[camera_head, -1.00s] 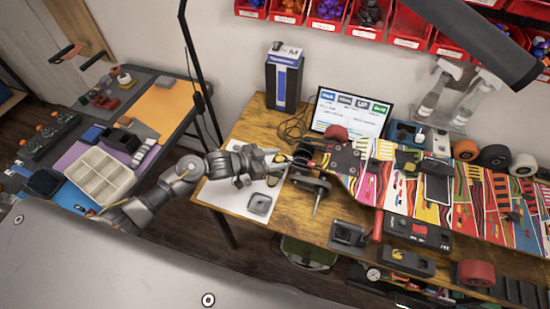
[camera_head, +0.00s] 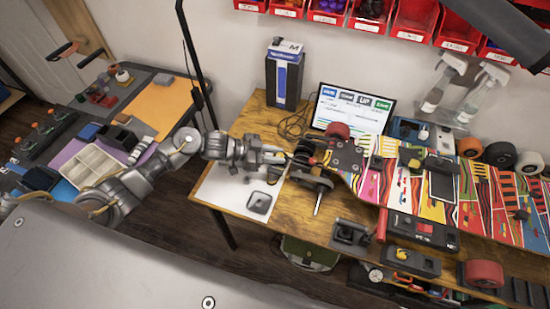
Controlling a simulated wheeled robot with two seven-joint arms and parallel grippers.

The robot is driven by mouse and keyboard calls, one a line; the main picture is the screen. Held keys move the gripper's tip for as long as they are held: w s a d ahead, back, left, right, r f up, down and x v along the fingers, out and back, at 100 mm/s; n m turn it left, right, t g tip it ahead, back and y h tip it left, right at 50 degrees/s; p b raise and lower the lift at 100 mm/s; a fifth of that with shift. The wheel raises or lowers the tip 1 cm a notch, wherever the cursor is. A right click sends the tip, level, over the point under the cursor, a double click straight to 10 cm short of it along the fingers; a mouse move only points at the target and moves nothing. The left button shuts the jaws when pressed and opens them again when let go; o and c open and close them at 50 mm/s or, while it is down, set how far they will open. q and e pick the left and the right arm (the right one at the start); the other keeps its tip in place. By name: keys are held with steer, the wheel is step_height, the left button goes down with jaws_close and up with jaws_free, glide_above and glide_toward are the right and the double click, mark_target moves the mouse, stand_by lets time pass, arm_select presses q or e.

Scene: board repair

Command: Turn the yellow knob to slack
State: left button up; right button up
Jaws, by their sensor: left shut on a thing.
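My left gripper (camera_head: 283,158) reaches in from the left over the table's left end. It is shut at the near end of a dark vise-like clamp or truck assembly (camera_head: 312,180). The yellow knob is hidden between its fingers, so its angle cannot be read. The assembly sits at the left end of a colourful patterned board (camera_head: 375,185), with a black and red wheel part beside the fingertips. My right gripper is not in view.
The wooden table (camera_head: 300,215) holds a white sheet with a small grey tray (camera_head: 260,202), a screen (camera_head: 350,108), a blue and black box (camera_head: 285,75), loose wheels and tools. A side table (camera_head: 140,100) with bins stands left. Red bins (camera_head: 410,20) hang above.

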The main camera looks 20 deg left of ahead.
arm_select(q)
steer(key=shift+w+a+f+m+g+h+b, duration=0.15)
steer(key=shift+m+g+h+b, duration=0.25)
steer(key=shift+m+g+b, duration=0.9)
steer(key=shift+g+b, duration=0.1)
steer(key=shift+b, duration=0.3)
steer(key=o, duration=1)
steer(key=shift+b+v, duration=1.2)
steer(key=shift+v, duration=4.2)
